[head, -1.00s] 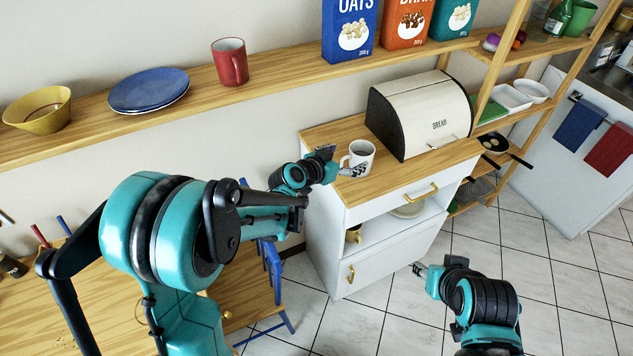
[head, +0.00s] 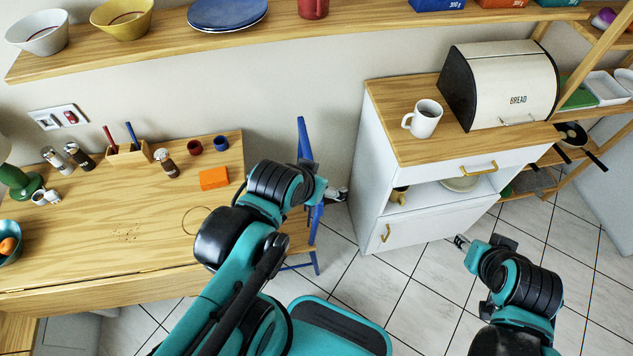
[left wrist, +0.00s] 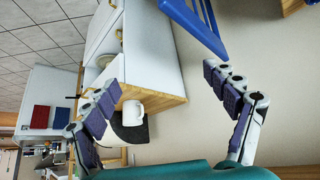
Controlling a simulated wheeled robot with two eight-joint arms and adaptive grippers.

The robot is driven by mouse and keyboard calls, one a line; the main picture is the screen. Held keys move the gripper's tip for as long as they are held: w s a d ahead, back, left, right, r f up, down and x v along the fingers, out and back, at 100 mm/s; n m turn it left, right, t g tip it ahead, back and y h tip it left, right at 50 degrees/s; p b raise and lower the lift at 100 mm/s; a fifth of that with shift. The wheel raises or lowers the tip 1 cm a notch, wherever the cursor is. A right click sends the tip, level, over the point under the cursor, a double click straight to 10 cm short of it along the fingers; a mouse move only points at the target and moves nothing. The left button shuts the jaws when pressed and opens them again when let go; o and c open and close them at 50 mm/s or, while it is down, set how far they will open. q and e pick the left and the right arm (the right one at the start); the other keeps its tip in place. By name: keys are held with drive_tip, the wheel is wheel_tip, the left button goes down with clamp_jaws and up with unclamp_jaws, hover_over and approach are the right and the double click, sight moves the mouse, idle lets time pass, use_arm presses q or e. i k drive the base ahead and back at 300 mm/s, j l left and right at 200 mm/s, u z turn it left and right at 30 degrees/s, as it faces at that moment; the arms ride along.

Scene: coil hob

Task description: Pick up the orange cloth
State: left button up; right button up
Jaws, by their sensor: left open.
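The orange cloth (head: 214,178) lies as a small folded block near the right end of the wooden table (head: 90,235) in the head view. My left gripper (head: 336,194) is to the right of the cloth, beyond the table's end, between the blue chair and the white cabinet. In the left wrist view its two fingers (left wrist: 162,79) are spread wide with nothing between them; the cloth is not in that view. My right gripper (head: 461,242) is low in front of the cabinet, too small to read its jaws.
A blue chair (head: 303,140) stands at the table's right end. A pen holder (head: 128,153), small blue cup (head: 221,143) and shaker (head: 166,163) stand behind the cloth. The white cabinet (head: 410,228) carries a white mug (head: 424,119) and bread bin (head: 500,85). A shelf overhangs the table.

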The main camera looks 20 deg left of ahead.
sight(214, 178)
drive_tip(key=u, duration=1.9)
